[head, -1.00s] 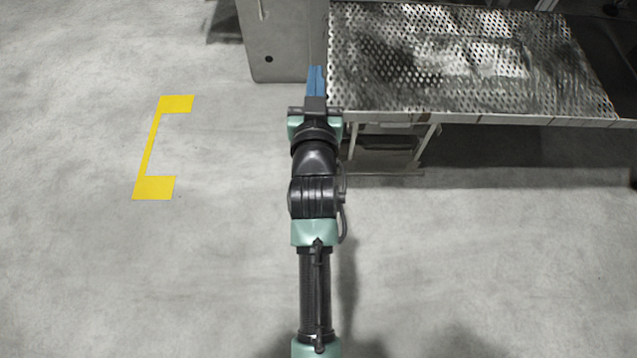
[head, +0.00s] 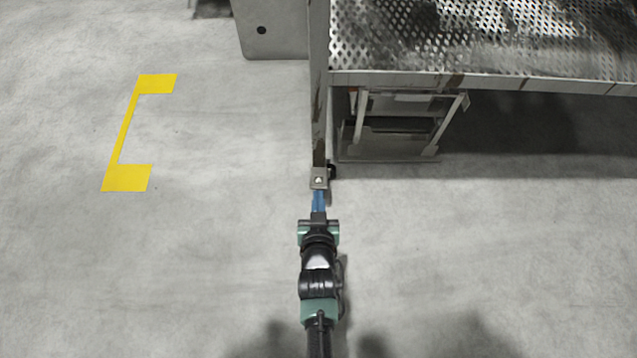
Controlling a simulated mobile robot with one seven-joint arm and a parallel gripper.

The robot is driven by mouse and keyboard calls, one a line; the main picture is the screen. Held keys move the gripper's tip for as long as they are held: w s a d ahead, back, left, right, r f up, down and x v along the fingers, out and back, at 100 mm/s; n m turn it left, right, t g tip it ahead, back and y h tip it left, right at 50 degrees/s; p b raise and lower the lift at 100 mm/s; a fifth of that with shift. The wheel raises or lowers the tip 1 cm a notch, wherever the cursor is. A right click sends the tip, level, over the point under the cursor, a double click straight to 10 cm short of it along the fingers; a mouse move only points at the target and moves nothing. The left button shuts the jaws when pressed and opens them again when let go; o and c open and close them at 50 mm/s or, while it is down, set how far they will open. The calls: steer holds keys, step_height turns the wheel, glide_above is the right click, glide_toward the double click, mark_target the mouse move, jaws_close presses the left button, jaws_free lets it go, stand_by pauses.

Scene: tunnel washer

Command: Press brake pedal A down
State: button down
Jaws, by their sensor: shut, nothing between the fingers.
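A small square metal plate (head: 318,179) with a pale mark sits at the near end of a long narrow bar (head: 318,110) that runs along the left side of the platform. It looks like brake pedal A, but I cannot read a letter on it. A small black part (head: 332,171) sits at its right. My gripper (head: 318,194) has blue fingers, is shut and empty, and points away from me. Its tips are at the plate's near edge in the picture; I cannot tell whether they touch it or how high they are.
A perforated metal platform (head: 480,35) is at the upper right, with a frame (head: 400,140) beneath it. A grey panel (head: 270,30) stands at the upper left. A yellow floor marking (head: 127,130) lies on the left. The floor on both sides of my arm is clear.

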steer(key=b, duration=0.8)
glide_above(319, 186)
step_height(319, 186, down, 5)
steer(key=shift+f, duration=0.1)
step_height(319, 186, down, 2)
steer(key=shift+s+b, duration=0.1)
steer(key=shift+b, duration=0.7)
steer(key=shift+s+a+f+b, duration=0.1)
steer(key=shift+s+f+b, duration=0.2)
steer(key=shift+f+b, duration=0.4)
steer(key=shift+s+p, duration=0.15)
steer(key=shift+p, duration=0.2)
